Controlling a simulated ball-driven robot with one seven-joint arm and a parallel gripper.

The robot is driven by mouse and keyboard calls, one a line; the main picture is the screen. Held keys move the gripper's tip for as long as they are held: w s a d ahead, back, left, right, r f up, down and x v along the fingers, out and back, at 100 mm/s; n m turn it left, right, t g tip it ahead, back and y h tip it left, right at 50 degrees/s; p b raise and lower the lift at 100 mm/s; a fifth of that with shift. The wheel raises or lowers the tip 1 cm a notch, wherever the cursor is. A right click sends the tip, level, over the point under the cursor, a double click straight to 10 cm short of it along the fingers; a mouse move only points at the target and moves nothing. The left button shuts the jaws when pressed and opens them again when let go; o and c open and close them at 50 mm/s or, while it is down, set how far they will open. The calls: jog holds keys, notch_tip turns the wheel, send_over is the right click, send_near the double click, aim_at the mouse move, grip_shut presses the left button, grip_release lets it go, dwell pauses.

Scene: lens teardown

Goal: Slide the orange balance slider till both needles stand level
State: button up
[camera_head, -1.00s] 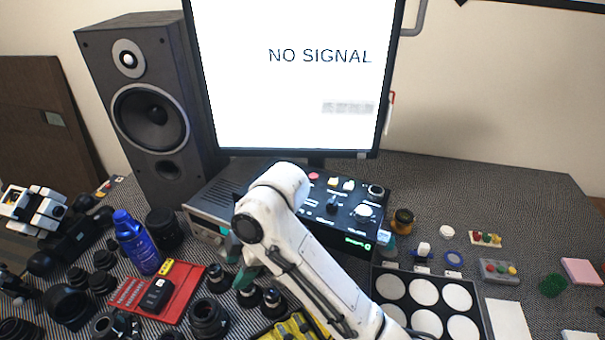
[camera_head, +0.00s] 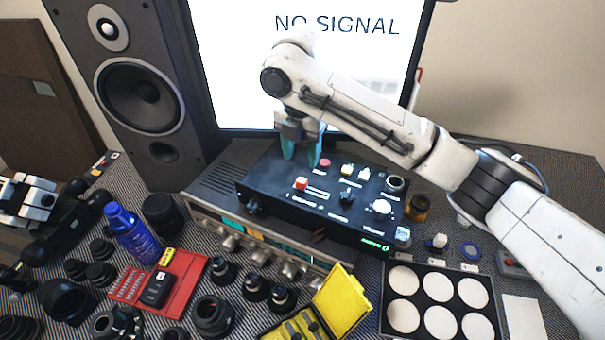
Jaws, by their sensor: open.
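A black control box (camera_head: 270,185) sits on top of a silver amplifier-like unit (camera_head: 205,200). On its top panel, a small orange-red knob (camera_head: 301,183) stands left of centre. It looks like the slider, but I cannot tell for sure. My gripper (camera_head: 302,158) has teal fingers and hangs over the back of the box, behind and above that knob. The fingers are apart with nothing between them. The silver unit's front has a lit teal window (camera_head: 234,222). I cannot make out any needles.
Other controls on the box include a red button (camera_head: 325,162), a black lever (camera_head: 347,194) and a white knob (camera_head: 381,207). A speaker (camera_head: 140,90) stands left and a monitor (camera_head: 230,60) behind. Lenses, a yellow case (camera_head: 342,300) and a disc tray (camera_head: 382,310) crowd the front.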

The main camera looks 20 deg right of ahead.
aim_at(301, 181)
notch_tip(301, 181, down, 8)
jog(key=shift+f+p, duration=0.25)
jog(key=shift+p, duration=0.35)
jog(key=shift+c, duration=0.2)
grip_shut()
